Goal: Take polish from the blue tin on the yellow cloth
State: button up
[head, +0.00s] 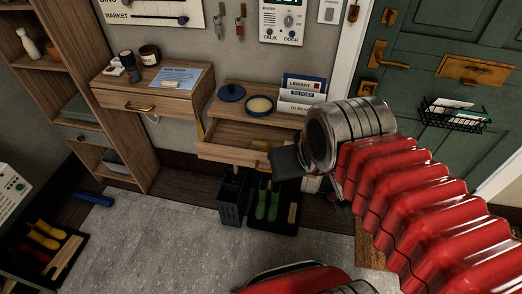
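An open round tin (260,105) with pale yellowish contents sits on the low wooden cabinet (232,113). A blue round lid (231,92) lies beside it to the left. The cabinet's drawer (225,153) is pulled out. A small yellow thing (259,146), perhaps the cloth, shows in the drawer, partly hidden behind my gripper. My gripper (284,161) is a dark block at the drawer's right end, in front of and below the tin. Its fingers are not clear, so I cannot tell whether it holds anything.
A letter rack (301,92) stands right of the tin. A dark bin (233,198) and boot tray (275,208) stand below.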

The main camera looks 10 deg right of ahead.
aim_at(256, 145)
jog(key=k, duration=1.3)
jog(key=u, duration=0.35)
jog(key=i, duration=1.2)
jog(key=u, duration=0.5)
jog(key=i, duration=1)
jog(key=z, duration=0.1)
